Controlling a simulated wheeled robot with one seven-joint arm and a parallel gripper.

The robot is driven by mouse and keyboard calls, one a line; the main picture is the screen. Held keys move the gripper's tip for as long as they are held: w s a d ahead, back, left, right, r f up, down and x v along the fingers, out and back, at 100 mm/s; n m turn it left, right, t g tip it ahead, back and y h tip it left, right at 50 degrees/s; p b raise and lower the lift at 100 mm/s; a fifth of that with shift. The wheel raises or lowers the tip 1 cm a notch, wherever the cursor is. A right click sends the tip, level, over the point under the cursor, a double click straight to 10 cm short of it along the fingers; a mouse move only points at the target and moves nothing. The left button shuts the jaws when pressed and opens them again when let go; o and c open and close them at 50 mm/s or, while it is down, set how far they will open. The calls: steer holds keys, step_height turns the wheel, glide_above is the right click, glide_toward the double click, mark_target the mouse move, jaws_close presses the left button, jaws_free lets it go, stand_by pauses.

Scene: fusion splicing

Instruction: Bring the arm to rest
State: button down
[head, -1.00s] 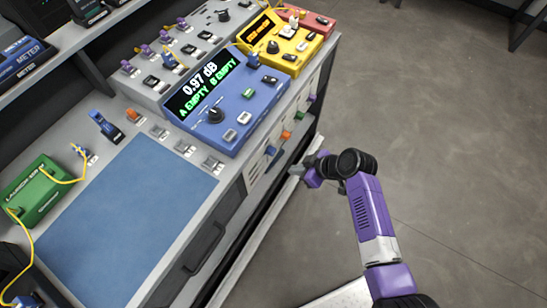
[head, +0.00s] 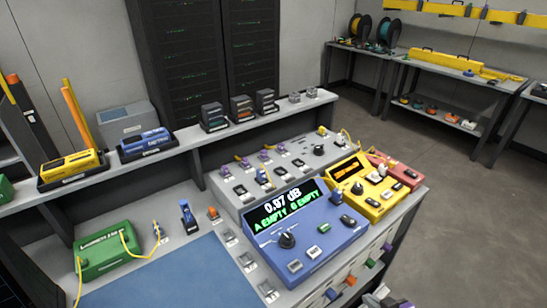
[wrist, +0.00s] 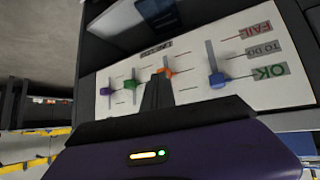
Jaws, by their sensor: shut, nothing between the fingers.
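My gripper (wrist: 156,90) shows in the wrist view as dark, closed fingers with nothing between them. It points at a white panel (wrist: 190,100) with a row of coloured sliders. The fingertips overlap the panel near the orange slider (wrist: 166,72) in the picture; I cannot tell whether they touch. The blue slider (wrist: 216,78) is to their right, the green slider (wrist: 131,84) and purple slider (wrist: 106,91) to their left. In the head view only a small grey piece, probably of my arm, shows at the bottom edge; my fingers are out of that frame.
On the bench, a blue device (head: 315,245) reads "0.97 dB, A EMPTY B EMPTY". A yellow device (head: 365,195) and a red device (head: 398,172) stand beyond it. A green box (head: 108,257) and blue mat (head: 185,280) are at left. Floor (head: 460,190) is clear at right.

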steer(key=s+a+r+m+t, duration=0.1)
steer(key=s+a+r, duration=0.1)
steer(key=s+r, duration=0.5)
steer(key=s+a+r+m+t+h, duration=0.1)
steer(key=s+r, duration=0.7)
steer(key=s, duration=0.8)
steer(key=s+a+r+m+t+h, duration=0.1)
steer(key=s+a+r+t, duration=0.2)
steer(key=s+r, duration=0.5)
steer(key=s+a, duration=0.1)
steer(key=s, duration=0.3)
steer(key=shift+s+a+r, duration=0.15)
steer(key=shift+s+a, duration=0.15)
steer(key=shift+s, duration=0.05)
stand_by(2.9)
